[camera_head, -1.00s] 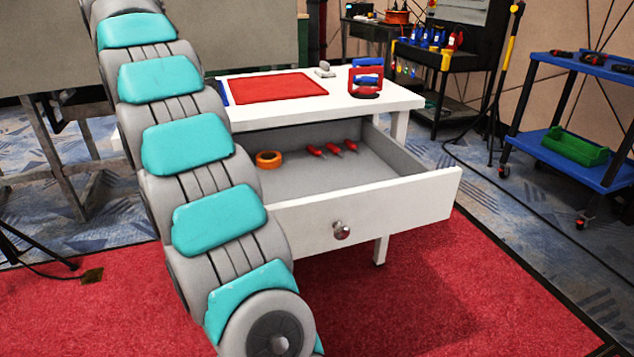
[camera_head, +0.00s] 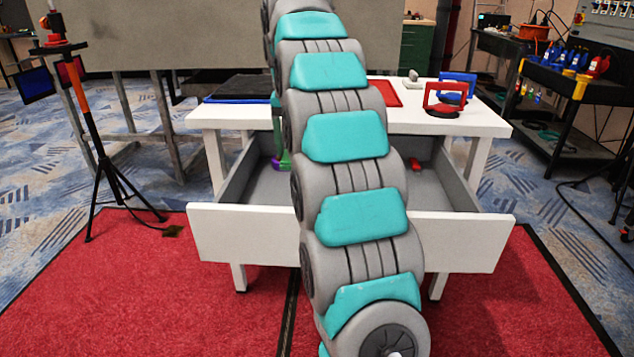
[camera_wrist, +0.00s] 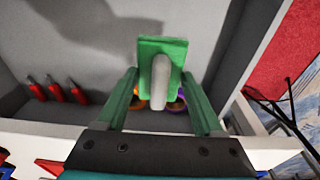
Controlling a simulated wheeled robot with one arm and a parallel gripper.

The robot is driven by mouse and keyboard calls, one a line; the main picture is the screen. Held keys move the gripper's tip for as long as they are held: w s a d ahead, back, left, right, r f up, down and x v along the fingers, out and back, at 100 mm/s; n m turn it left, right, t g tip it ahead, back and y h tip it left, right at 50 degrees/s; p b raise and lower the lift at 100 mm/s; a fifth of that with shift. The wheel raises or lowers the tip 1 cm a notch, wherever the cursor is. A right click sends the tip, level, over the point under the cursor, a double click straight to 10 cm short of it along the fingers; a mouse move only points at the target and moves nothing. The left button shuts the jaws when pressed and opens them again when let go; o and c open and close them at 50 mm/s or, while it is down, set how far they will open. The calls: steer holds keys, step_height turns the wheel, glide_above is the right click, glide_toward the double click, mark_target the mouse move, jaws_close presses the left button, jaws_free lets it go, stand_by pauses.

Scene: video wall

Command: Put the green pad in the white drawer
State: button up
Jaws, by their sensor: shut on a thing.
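The green pad (camera_wrist: 173,50), a small flat green block with a grey handle (camera_wrist: 160,82), is held between the green fingers of my gripper (camera_wrist: 162,70) in the wrist view. The white drawer (camera_head: 245,232) is pulled open under the white table in the head view. The drawer's grey floor (camera_wrist: 190,25) lies beyond the pad in the wrist view, so the pad is over or inside the drawer; its height above the floor is hard to tell. In the head view my arm hides most of the gripper and the drawer's middle.
Several red tools (camera_wrist: 55,88) lie in the drawer. An orange ring (camera_wrist: 138,101) and a purple thing (camera_wrist: 178,104) show partly behind the pad. A tripod (camera_head: 95,150) stands at left.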

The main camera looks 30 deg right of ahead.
steer(key=shift+f, duration=4.3)
steer(key=o, duration=1.3)
steer(key=r, duration=0.4)
steer(key=s+r, duration=0.1)
steer(key=r, duration=0.3)
steer(key=a+r, duration=0.1)
steer(key=r, duration=0.3)
steer(key=shift+s, duration=0.15)
